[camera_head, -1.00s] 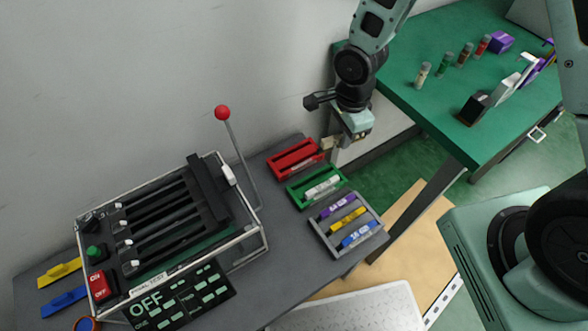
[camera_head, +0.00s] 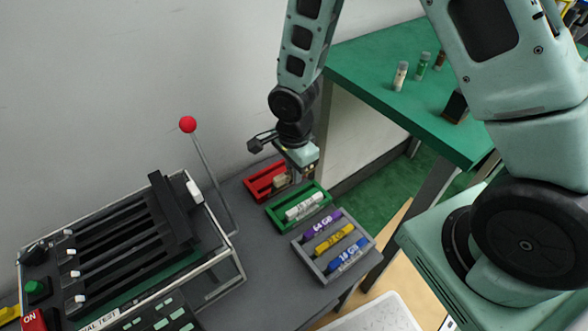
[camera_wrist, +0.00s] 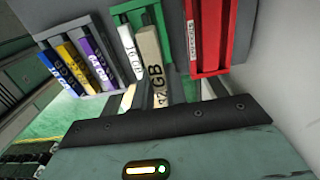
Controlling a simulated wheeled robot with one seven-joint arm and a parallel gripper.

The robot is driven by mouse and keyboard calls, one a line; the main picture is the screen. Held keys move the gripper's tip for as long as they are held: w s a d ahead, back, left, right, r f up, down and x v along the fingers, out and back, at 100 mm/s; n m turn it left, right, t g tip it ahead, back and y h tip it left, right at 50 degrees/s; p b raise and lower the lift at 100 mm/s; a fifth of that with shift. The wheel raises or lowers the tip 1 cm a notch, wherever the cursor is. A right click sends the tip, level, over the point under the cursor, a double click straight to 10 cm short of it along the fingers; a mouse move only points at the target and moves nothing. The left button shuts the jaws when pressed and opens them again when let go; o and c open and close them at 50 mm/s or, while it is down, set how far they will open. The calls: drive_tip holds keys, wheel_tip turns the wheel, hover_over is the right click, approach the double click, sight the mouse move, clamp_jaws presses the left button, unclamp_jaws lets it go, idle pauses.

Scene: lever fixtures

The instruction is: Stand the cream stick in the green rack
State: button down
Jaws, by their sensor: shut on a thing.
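My gripper (camera_head: 297,177) is shut on the cream stick (camera_head: 281,181), above the racks. In the head view the stick shows as a short block in front of the red rack. In the wrist view the cream stick (camera_wrist: 152,62) is long, with dark "GB" lettering, and it overlaps the green rack (camera_wrist: 142,6). In the head view the green rack (camera_head: 272,215) sits on the grey table and has a white stick (camera_head: 304,206) in it. I cannot tell whether the cream stick touches the rack.
The red rack (camera_head: 253,188) is on the wall side of the green one. A grey rack (camera_head: 312,272) with purple, yellow and blue sticks is on the other side. A lever with a red ball (camera_head: 188,124) rises at left. A green table (camera_head: 372,88) stands behind.

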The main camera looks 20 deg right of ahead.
drive_tip(key=shift+f+b, duration=2.2)
drive_tip(key=shift+f, duration=0.7)
drive_tip(key=shift+f+b, duration=0.5)
drive_tip(key=shift+f, duration=0.65)
drive_tip(key=c, duration=1.3)
unclamp_jaws()
drive_tip(key=shift+c, duration=0.2)
drive_tip(key=shift+r, duration=0.15)
wheel_tip(320, 180, up, 17)
drive_tip(key=p, duration=0.3)
drive_tip(key=shift+r, duration=0.1)
drive_tip(key=s+a+r+n, duration=0.3)
drive_tip(key=s+r+n, duration=0.2)
drive_tip(key=s+n, duration=0.6)
drive_tip(key=s+a+r+n, duration=0.35)
drive_tip(key=s+n, duration=0.45)
drive_tip(key=n, duration=0.5)
wheel_tip(320, 180, up, 14)
drive_tip(key=p, duration=1.4)
drive_tip(key=shift+d+r+m+y, duration=0.15)
drive_tip(key=shift+r+m+y, duration=0.05)
drive_tip(key=shift+m+y, duration=0.1)
